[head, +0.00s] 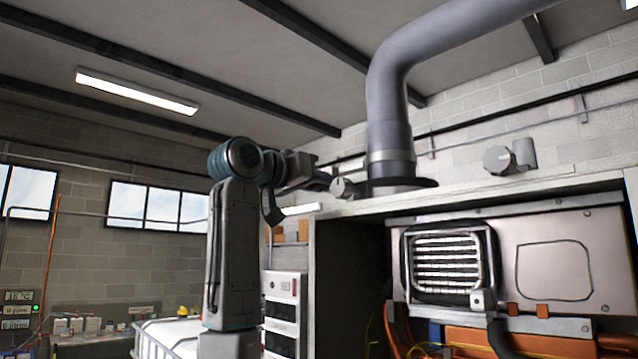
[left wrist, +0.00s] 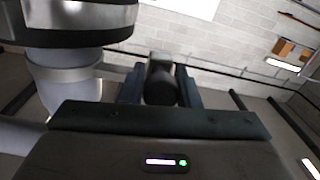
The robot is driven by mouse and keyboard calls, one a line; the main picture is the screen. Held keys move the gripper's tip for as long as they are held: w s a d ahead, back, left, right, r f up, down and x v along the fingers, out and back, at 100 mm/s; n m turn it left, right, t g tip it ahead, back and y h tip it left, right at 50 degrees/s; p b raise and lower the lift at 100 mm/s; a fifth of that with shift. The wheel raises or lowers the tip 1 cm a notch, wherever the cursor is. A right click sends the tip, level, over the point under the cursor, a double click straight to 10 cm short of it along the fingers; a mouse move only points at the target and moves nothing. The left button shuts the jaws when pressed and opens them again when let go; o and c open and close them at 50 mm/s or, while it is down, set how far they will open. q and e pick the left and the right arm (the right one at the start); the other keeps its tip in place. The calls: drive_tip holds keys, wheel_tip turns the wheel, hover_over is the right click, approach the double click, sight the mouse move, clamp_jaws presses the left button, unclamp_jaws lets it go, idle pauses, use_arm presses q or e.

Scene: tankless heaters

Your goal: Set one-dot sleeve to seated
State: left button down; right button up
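A short grey cylindrical sleeve (head: 342,188) sits on the cabinet's top ledge, left of the large flue pipe. A similar grey sleeve (head: 498,159) with a side fitting is right of the pipe. No dot marks can be made out on either. My left gripper (head: 322,180) reaches to the left sleeve from the left. In the left wrist view its two dark blue fingers (left wrist: 161,88) stand apart on either side of a dark cylindrical part (left wrist: 160,80). Whether they press on it is unclear. My right gripper is out of view.
The thick flue pipe (head: 388,120) rises close to the right of the left gripper. The ledge (head: 470,202) runs below it. A heater with a grille (head: 447,262) hangs in the cabinet. Open air lies above and left of the arm.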

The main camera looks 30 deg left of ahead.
use_arm(q)
drive_tip(key=shift+f, duration=0.2)
wheel_tip(320, 180, down, 3)
drive_tip(key=b, duration=0.3)
drive_tip(key=shift+w+f, duration=0.15)
drive_tip(key=c, duration=1.1)
unclamp_jaws()
drive_tip(key=shift+a, duration=0.1)
